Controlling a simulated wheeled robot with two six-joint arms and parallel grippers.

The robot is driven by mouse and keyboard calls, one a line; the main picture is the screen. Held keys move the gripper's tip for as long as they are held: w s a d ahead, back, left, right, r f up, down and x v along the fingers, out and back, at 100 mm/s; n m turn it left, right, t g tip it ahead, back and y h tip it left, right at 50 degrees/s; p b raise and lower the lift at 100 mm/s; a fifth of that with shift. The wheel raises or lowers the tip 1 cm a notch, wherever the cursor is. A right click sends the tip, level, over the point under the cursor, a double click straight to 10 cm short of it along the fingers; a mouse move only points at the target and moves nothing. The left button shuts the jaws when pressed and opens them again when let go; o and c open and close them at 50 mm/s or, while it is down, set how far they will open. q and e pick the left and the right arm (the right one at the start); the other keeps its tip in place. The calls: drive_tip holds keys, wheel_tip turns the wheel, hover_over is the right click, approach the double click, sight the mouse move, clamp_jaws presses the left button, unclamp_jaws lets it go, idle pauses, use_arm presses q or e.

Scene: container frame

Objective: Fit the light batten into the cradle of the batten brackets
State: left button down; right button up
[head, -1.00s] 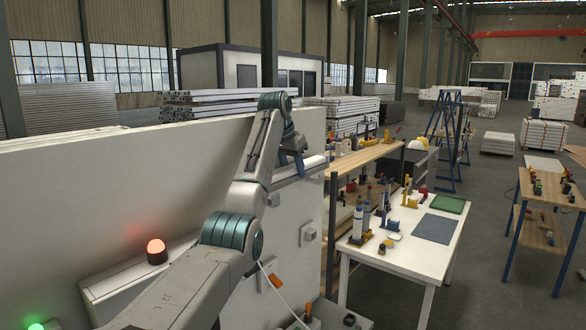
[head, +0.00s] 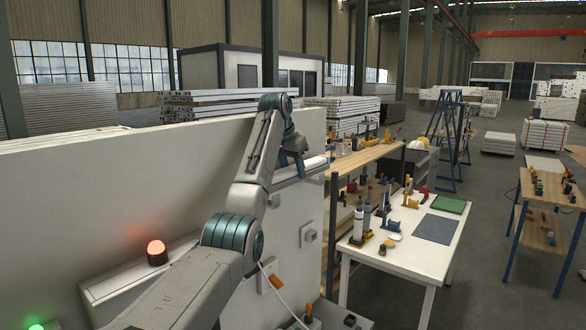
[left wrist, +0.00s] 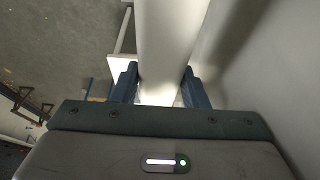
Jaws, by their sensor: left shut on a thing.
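The light batten is a long pale bar. In the left wrist view the batten (left wrist: 172,40) runs away from me between the two dark blue fingers of my left gripper (left wrist: 158,88), which is shut on it. In the head view my left gripper (head: 293,168) is at the upper part of the white wall panel, and the batten's end (head: 316,162) shows to its right, close to the panel face. I cannot make out the bracket cradle clearly; my arm and gripper cover much of that area. My right gripper is not in view.
The white wall panel (head: 120,200) stands close on the left. It carries a small switch box (head: 311,236) and a lit red-orange lamp (head: 157,252) on a pale housing. A white table (head: 425,255) with tools and a wooden shelf unit (head: 365,157) stand at right.

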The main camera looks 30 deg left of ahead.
sight(293, 179)
use_arm(q)
drive_tip(key=shift+f, duration=0.15)
drive_tip(key=shift+f+b, duration=0.3)
drive_tip(key=shift+f, duration=0.1)
drive_tip(key=shift+f, duration=0.2)
idle(0.6)
drive_tip(key=shift+f+b, duration=0.35)
drive_tip(key=shift+f, duration=0.2)
idle(0.4)
drive_tip(key=shift+d+f, duration=0.1)
drive_tip(key=shift+f, duration=0.4)
idle(0.4)
drive_tip(key=c, duration=0.8)
unclamp_jaws()
drive_tip(key=shift+o, duration=0.2)
drive_tip(key=shift+r, duration=0.1)
